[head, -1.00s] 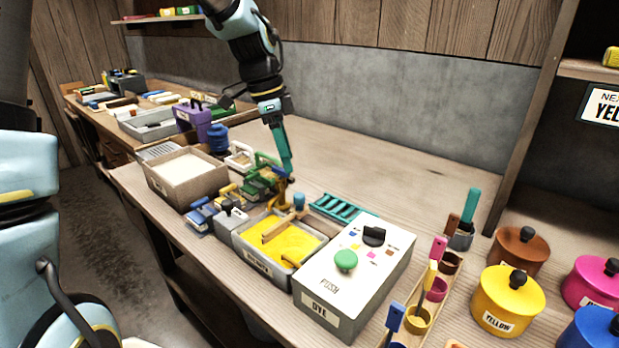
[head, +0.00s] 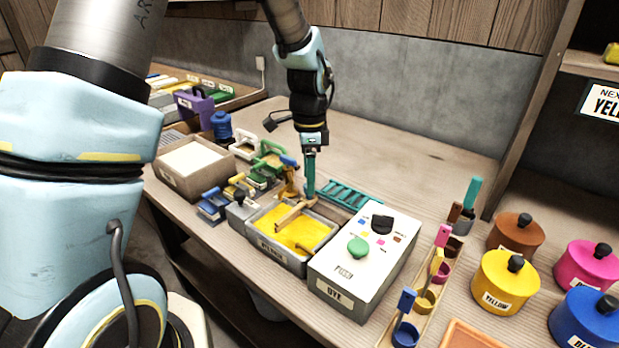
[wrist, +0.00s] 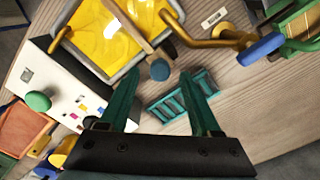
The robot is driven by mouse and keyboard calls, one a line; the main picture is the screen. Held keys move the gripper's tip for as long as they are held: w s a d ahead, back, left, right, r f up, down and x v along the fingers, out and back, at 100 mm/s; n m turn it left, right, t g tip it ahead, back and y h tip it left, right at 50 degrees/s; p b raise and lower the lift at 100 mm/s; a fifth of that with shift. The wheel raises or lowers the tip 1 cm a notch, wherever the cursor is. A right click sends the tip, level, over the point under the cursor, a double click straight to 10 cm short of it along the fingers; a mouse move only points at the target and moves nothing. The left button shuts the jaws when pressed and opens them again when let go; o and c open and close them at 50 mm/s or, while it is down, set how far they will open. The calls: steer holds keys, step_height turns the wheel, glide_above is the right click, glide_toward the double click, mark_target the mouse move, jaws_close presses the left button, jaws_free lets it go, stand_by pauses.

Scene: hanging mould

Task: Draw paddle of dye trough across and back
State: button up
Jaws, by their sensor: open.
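The grey dye trough (head: 278,256) holds yellow dye and stands on the bench beside the white dye box. It also shows in the wrist view (wrist: 94,74). The wooden paddle (head: 292,215) lies across the trough, its handle (wrist: 133,30) reaching over the rim to a round blue-grey knob (wrist: 160,69). My gripper (head: 309,192) is at the trough's back edge, pointing down. In the wrist view its teal fingers (wrist: 158,76) are apart, with the knob seen between their tips. I cannot tell whether they touch it. The head view hides the knob behind the fingers.
The white dye box (head: 362,265) with a green button stands right of the trough. A teal rack (head: 350,194) lies behind it.

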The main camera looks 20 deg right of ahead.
steer(key=shift+f, duration=0.95)
jaws_close()
stand_by(0.8)
